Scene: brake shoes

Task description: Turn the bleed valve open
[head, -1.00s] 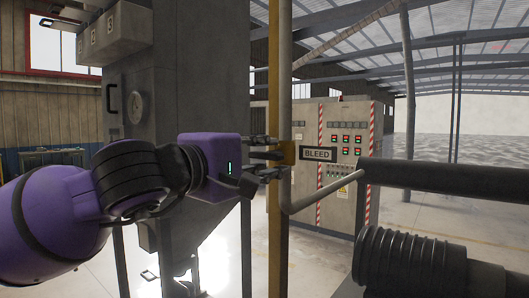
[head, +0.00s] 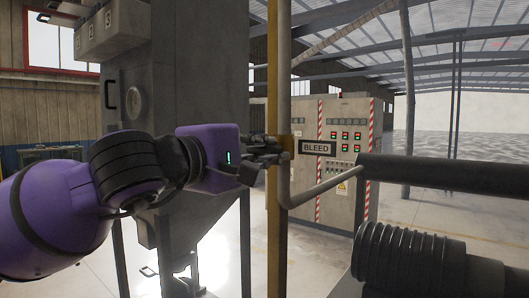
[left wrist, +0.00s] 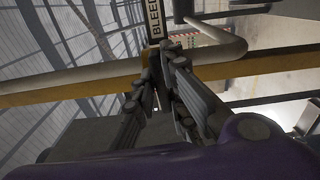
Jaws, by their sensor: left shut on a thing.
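The black BLEED sign (head: 317,147) is fixed beside the upright yellow post (head: 273,215) and the bent grey pipe (head: 285,95). My left gripper (head: 272,148) reaches in from the left, just left of the sign. Its dark fingers are closed together at the post. In the left wrist view the fingers (left wrist: 160,72) meet in front of the yellow post and the grey pipe. The bleed valve part between them is hidden by the fingers. My right gripper is not in view.
The grey pipe bends right below my gripper towards a thick dark pipe (head: 440,180). A ribbed dark cylinder (head: 410,260) fills the lower right. A tall grey machine (head: 190,70) stands behind my left arm. A control cabinet (head: 345,120) stands behind the sign.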

